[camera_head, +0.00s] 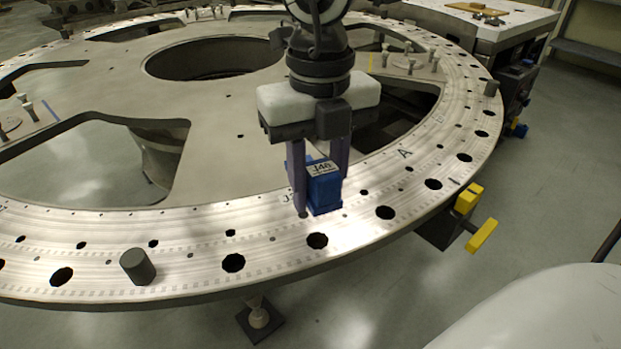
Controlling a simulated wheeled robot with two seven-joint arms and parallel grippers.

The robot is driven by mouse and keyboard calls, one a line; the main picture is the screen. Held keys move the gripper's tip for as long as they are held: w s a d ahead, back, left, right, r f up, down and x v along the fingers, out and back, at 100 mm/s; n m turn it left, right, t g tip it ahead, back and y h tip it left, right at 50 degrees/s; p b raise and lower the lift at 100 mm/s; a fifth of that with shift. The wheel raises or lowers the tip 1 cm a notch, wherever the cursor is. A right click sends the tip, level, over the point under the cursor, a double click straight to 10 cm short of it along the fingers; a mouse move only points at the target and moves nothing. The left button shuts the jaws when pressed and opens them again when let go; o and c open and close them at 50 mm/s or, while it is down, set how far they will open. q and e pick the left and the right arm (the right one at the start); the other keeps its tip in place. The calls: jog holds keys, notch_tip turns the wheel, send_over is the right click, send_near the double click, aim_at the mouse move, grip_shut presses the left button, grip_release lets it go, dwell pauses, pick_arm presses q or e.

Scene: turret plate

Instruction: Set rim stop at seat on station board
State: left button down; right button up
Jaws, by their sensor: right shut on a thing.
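My right gripper (319,186) points down over the near rim of the large metal ring plate (195,262). It is shut on a blue block (324,192) with a white label that seems to read J48. The block is upright between the purple fingers, at or just above the plate; I cannot tell if it touches. The finger partly covers a mark on the plate beside it. A yellow-handled clamp (468,203) sits on the rim to the right. I cannot tell which thing is the rim stop. My left gripper is not in view.
Round holes line the rim, and the plate has large cutouts. A white-topped table (520,22) with a small tan board (476,8) stands at upper right.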

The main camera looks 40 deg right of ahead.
aim_at(317, 227)
jog(key=shift+f+b, duration=0.6)
jog(key=shift+f, duration=0.6)
notch_tip(317, 227, down, 2)
jog(key=shift+f+b, duration=0.25)
jog(key=shift+b, duration=0.35)
jog(key=shift+f+b, duration=0.7)
jog(key=shift+b, duration=0.3)
jog(key=shift+w+b, duration=0.1)
jog(key=shift+b, duration=0.2)
jog(key=shift+f, duration=0.1)
jog(key=shift+f+b, duration=0.55)
jog(key=shift+b, duration=0.35)
jog(key=shift+f+b, duration=0.35)
jog(key=shift+b, duration=0.15)
